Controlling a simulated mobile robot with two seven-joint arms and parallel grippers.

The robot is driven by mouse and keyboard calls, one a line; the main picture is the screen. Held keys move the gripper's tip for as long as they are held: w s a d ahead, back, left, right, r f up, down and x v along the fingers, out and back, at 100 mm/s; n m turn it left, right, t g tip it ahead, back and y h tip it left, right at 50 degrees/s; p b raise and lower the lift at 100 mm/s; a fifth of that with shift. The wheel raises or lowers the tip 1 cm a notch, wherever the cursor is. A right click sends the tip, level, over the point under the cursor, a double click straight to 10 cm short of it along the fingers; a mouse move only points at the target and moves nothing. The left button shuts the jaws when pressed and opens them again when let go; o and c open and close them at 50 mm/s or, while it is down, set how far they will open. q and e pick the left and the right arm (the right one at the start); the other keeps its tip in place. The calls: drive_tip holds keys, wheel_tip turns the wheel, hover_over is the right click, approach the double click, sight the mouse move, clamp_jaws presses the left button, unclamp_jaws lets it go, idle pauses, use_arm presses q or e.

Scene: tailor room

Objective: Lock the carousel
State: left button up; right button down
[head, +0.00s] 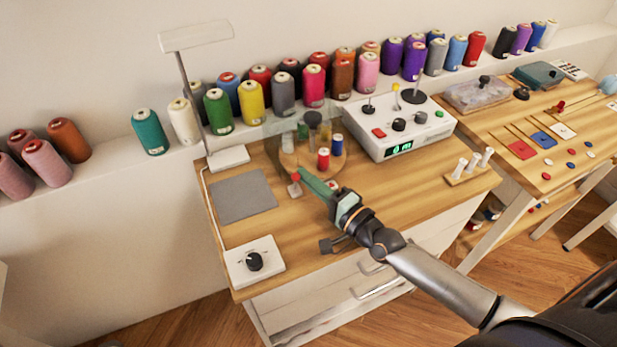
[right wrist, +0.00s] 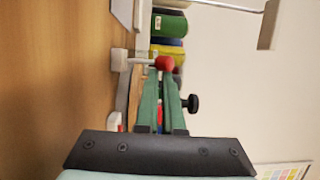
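The carousel (head: 333,161) is a round wooden turntable on the workbench, behind a clear panel. A red and a blue spool and some darker things stand on it. A small lever with a red knob (head: 295,177) on a pale base is at its front left. The red knob (right wrist: 164,63) also shows in the right wrist view, just ahead of the fingertips. My right gripper (head: 308,174) has green fingers (right wrist: 162,80) that stand a narrow gap apart, with nothing seen held. I cannot tell if they touch the knob. My left gripper is not in view.
A control box (head: 400,125) with knobs stands behind right, and a white dial box (head: 254,262) at front left. A grey mat (head: 243,200) lies left of the carousel. A lamp (head: 196,35) rises behind it. Several thread cones line the wall ledge.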

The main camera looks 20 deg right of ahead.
drive_tip(key=shift+s+a+f, duration=0.15)
drive_tip(key=shift+a, duration=0.1)
idle(0.4)
drive_tip(key=shift+s+d+f, duration=0.1)
drive_tip(key=shift+s+d, duration=0.1)
drive_tip(key=shift+s, duration=0.35)
drive_tip(key=v, duration=1.1)
drive_tip(key=shift+d, duration=0.35)
drive_tip(key=shift+s, duration=0.15)
